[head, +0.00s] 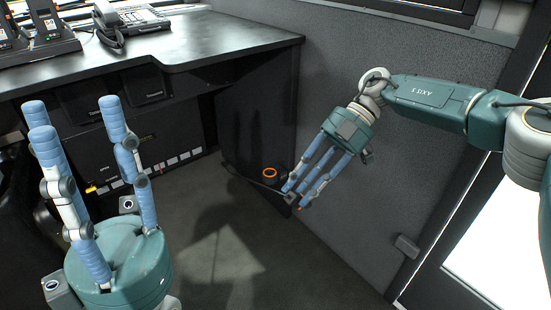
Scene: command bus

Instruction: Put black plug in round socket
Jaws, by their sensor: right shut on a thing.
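My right gripper (294,194) reaches down from the right, its blue fingers closed together beside the lower end of the desk's dark side panel. It is shut on a small dark piece at the fingertips, which appears to be the black plug (290,198); the fingers hide most of it. A thin cable runs left from there. An orange ring (270,173), which may be the round socket, is just up and left of the fingertips. A gap shows between them in the picture; depth is unclear. My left gripper (74,115) points up at the lower left, fingers spread, open and empty.
A black desk (200,50) with a telephone (138,18) and charging radios (40,25) fills the upper left. A grey wall (375,165) stands behind my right arm. A door is at the right. The dark floor (225,250) between my grippers is clear.

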